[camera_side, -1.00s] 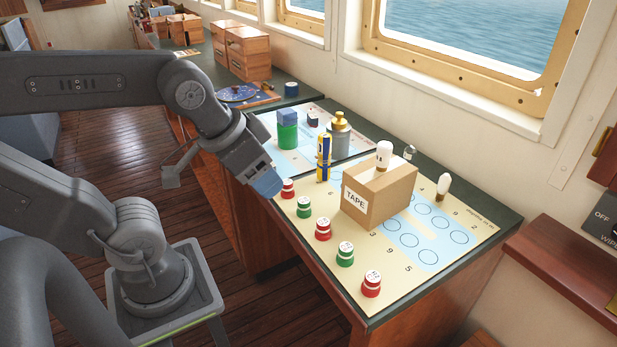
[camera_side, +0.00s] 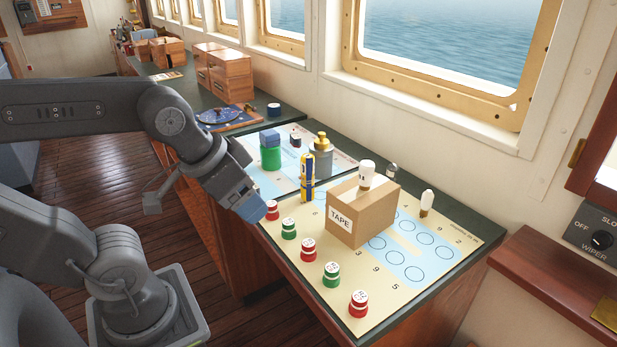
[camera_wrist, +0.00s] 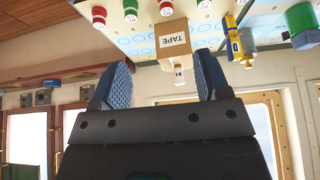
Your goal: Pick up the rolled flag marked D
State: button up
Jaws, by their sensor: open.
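A slim upright roll in yellow and blue (camera_side: 308,182) stands on the chart-like sheet on the counter, left of the TAPE box. It fits a rolled flag, but I cannot read a D on it. It also shows in the wrist view (camera_wrist: 233,40), upper right, beyond the fingers. My gripper (camera_side: 252,208) is at the counter's front edge, close to the nearest red piece and apart from the roll. In the wrist view my gripper (camera_wrist: 161,82) has its two blue pads spread wide, with nothing between them.
A cardboard TAPE box (camera_side: 345,227) with a white bulb (camera_side: 366,173) on top stands right of the roll. Several red and green white-topped pieces (camera_side: 308,250) line the front edge. A grey yellow-capped bottle (camera_side: 321,160) and a green blue-topped container (camera_side: 270,157) stand behind.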

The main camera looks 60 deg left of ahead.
jog(key=w+a+r+n+g+y, duration=0.1)
jog(key=w+a+r+n+y, duration=0.1)
jog(key=w+a+n, duration=0.5)
jog(key=n+g+y, duration=0.1)
jog(key=n+y, duration=0.2)
jog(key=n, duration=0.1)
send_near(308, 156)
jog(key=x, duration=0.7)
jog(key=shift+w+d+f, duration=0.1)
jog(key=shift+w, duration=0.05)
jog(key=shift+a+x, duration=0.2)
jog(key=shift+x, duration=2.45)
jog(key=shift+c, duration=0.2)
jog(key=c, duration=0.9)
jog(key=shift+c, duration=0.4)
